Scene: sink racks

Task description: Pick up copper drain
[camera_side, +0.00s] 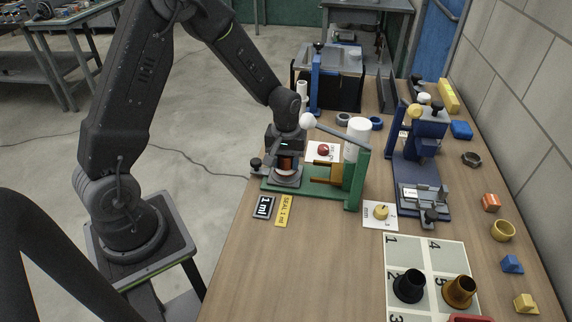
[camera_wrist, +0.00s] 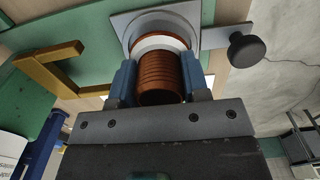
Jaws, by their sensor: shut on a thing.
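The copper drain (camera_wrist: 160,80) is a ribbed, copper-brown cylinder in the middle of the wrist view. A white ring (camera_wrist: 158,44) shows around its far end, against a grey square plate (camera_wrist: 205,15). My gripper (camera_wrist: 158,82) has its blue fingers shut on the drain, one on each side. In the side view my gripper (camera_side: 286,165) points down over the green fixture, and the drain (camera_side: 287,167) shows as a small copper patch between the fingers. The drain stands upright just above or on the fixture's grey base (camera_side: 287,181); I cannot tell whether it touches.
The green fixture (camera_side: 354,190) has a lever with a white ball (camera_side: 307,120) close beside my wrist, and a brass bracket (camera_side: 325,172) to the right. A black knob (camera_wrist: 248,51) sticks out from the plate. A blue fixture (camera_side: 420,165) stands further right.

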